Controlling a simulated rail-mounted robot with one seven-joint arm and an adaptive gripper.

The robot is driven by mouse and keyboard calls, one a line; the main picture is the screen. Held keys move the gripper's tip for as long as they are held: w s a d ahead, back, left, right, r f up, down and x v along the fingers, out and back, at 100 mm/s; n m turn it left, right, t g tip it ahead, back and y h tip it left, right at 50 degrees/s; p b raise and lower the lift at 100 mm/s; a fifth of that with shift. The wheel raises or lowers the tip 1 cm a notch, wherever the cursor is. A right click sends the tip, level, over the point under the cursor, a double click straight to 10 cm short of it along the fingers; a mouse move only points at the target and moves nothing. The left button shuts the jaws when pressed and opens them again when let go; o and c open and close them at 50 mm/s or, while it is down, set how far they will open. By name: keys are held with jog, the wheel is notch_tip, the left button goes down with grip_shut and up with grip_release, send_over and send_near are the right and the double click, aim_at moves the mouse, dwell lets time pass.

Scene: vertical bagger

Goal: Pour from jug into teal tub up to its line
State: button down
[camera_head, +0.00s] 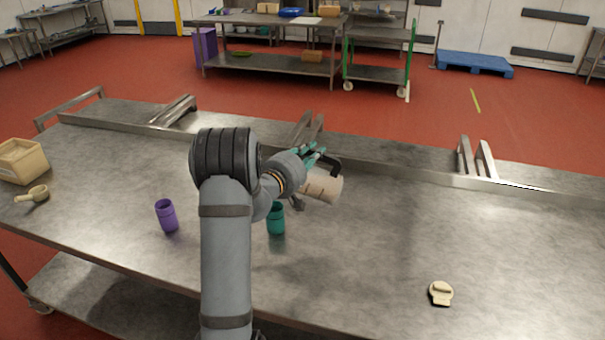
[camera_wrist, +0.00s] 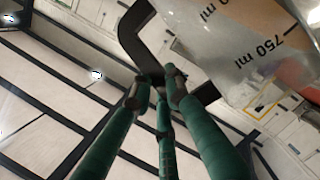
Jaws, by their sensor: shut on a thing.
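The jug (camera_head: 321,188) is a clear container with a dark handle. It is tilted on its side above the table, just up and right of the teal tub (camera_head: 276,219). My gripper (camera_head: 312,156) is shut on the jug's handle. In the wrist view, my gripper's green fingers (camera_wrist: 163,88) close on the black handle (camera_wrist: 135,35), and the jug's wall (camera_wrist: 235,40) shows printed ml marks. The teal tub stands upright on the table, partly hidden by my arm. Its line and the level inside cannot be made out.
A purple tub (camera_head: 167,215) stands upright left of my arm. A beige scoop (camera_head: 33,194) and a tan bin (camera_head: 20,161) are at the far left. A small cream object (camera_head: 440,292) lies at the front right. The right of the table (camera_head: 480,230) is largely clear.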

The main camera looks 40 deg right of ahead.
aim_at(328, 175)
jog(key=shift+w+a+r+n+b, duration=0.2)
jog(key=shift+r+n+b, duration=0.1)
jog(key=shift+r+b, duration=0.1)
dwell(0.8)
jog(key=shift+s+d+f+b, duration=0.1)
jog(key=shift+s+f+b, duration=0.1)
jog(key=shift+s+b, duration=0.1)
jog(key=shift+w+a+r, duration=0.25)
jog(key=shift+w+r, duration=0.05)
jog(key=shift+w, duration=0.05)
dwell(1.1)
jog(key=shift+s+d+f+b, duration=0.1)
jog(key=shift+s+f+b, duration=0.05)
jog(key=shift+b, duration=0.35)
jog(key=s+f+m+b, duration=0.1)
jog(key=b, duration=0.1)
jog(key=s+d+f+m+y+b, duration=0.1)
jog(key=f+b, duration=0.1)
jog(key=s+d+f+m+b, duration=0.1)
jog(key=f+b, duration=0.1)
jog(key=shift+s+d+f, duration=0.15)
jog(key=shift+s+d, duration=0.05)
jog(key=shift+d, duration=0.05)
jog(key=shift+s+d+f+m+t+y+b, duration=0.2)
jog(key=shift+d+m+t+y+b, duration=0.1)
jog(key=shift+m+y+b, duration=0.15)
jog(key=shift+a+r, duration=0.1)
